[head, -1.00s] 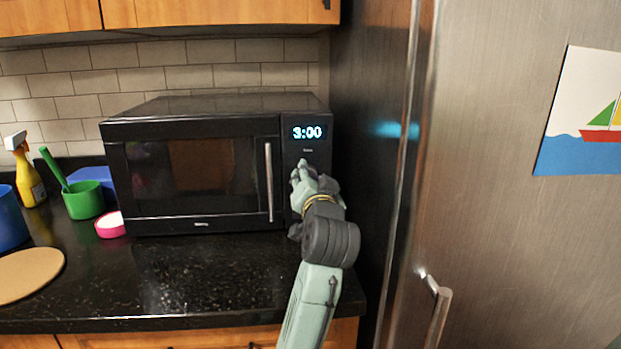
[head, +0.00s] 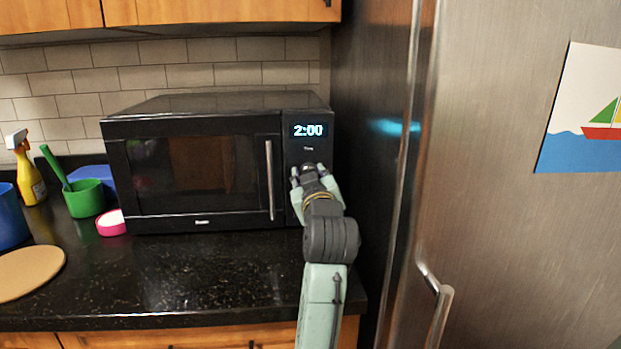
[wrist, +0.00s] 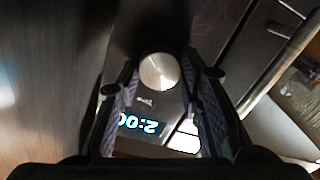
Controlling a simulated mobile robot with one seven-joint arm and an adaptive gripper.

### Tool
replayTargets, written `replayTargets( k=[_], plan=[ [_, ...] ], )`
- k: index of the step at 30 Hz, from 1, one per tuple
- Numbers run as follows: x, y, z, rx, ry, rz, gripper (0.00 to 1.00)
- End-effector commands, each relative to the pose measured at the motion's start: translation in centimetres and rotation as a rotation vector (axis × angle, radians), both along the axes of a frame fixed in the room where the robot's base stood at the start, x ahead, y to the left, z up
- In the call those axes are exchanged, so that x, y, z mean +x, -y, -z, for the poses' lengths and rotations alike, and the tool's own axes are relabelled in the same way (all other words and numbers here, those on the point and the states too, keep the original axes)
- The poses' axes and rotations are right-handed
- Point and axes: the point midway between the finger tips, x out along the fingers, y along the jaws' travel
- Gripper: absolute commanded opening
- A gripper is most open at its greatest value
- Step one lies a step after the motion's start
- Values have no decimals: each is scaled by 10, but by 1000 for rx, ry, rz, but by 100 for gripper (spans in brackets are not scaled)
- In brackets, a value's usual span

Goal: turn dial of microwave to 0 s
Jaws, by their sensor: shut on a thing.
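A black microwave (head: 215,105) stands on the counter against the tiled wall, its door shut. Its lit display (head: 308,131) reads 2:00 and shows upside down in the wrist view (wrist: 138,124). The round silver dial (wrist: 159,72) is on the control panel below the display, between my fingers in the wrist view. My gripper (head: 309,172) is at the panel, shut on the dial with one finger on each side. In the head view my gripper hides most of the dial and the lower panel.
A steel fridge (head: 520,240) stands close on the right. The microwave's door handle (head: 270,180) is just left of my gripper. The counter front (head: 190,275) is clear.

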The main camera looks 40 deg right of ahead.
Motion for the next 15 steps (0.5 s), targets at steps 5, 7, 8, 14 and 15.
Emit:
replayTargets(
  k=[5, 7, 8, 14, 15],
  plan=[
    [0, 1, 2, -143, -90, 1, 6],
    [0, 1, 2, -200, -125, 2, 6],
    [0, 1, 2, -224, -139, 2, 6],
    [0, 0, 2, -386, -239, 1, 6],
    [0, 0, 3, -418, -259, 1, 6]
  ],
)
